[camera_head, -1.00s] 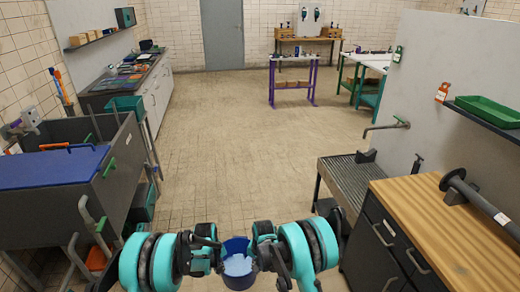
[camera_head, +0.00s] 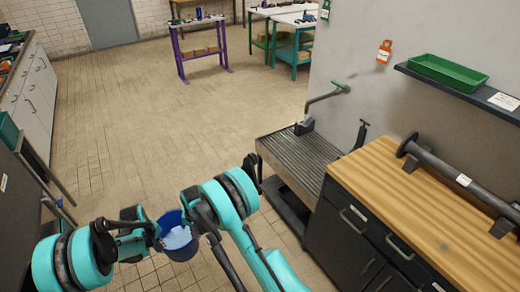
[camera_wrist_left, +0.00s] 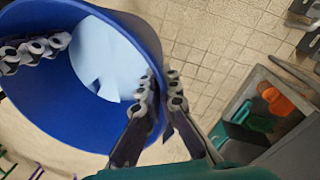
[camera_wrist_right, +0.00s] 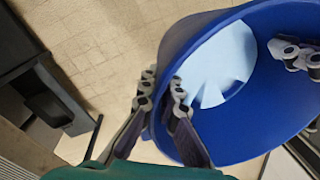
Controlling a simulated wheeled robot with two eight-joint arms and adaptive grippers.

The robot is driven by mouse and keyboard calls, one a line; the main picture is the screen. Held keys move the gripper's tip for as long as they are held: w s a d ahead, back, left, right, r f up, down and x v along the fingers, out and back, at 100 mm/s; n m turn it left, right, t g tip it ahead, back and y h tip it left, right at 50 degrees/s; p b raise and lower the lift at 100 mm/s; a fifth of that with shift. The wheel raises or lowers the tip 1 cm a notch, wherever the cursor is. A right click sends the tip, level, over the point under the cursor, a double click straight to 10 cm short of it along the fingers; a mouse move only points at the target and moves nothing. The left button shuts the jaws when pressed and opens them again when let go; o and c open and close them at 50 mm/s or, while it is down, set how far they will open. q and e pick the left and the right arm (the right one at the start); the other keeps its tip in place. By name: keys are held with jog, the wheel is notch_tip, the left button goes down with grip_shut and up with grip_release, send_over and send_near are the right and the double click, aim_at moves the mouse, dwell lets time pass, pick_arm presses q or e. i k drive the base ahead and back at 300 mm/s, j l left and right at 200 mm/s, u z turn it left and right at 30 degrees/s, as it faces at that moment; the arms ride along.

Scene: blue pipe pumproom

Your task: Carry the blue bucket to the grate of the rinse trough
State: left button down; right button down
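The blue bucket (camera_head: 182,255), with a pale blue inside bottom, hangs above the floor between my two grippers. My left gripper (camera_head: 157,236) is shut on its rim at the left. My right gripper (camera_head: 200,226) is shut on its rim at the right. In the left wrist view the fingers (camera_wrist_left: 160,92) straddle the bucket wall (camera_wrist_left: 50,118). In the right wrist view the fingers (camera_wrist_right: 160,92) also straddle the wall (camera_wrist_right: 232,130). The rinse trough's ribbed grey grate (camera_head: 300,160) lies ahead and right of the bucket, apart from it and bare.
A dark cabinet with a wooden top (camera_head: 420,205) stands right of the trough and carries a grey flanged pipe (camera_head: 455,175). The tiled floor (camera_head: 190,130) ahead is clear. A grey cabinet (camera_head: 25,90) stands far left.

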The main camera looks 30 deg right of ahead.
aim_at(289, 148)
jog(key=i, duration=2.3)
jog(key=i+z, duration=0.15)
jog(key=i, duration=0.3)
jog(key=i+j+z, duration=0.15)
jog(key=i, duration=0.3)
jog(key=z, duration=2.45)
jog(key=i+z, duration=0.15)
jog(key=i, duration=0.35)
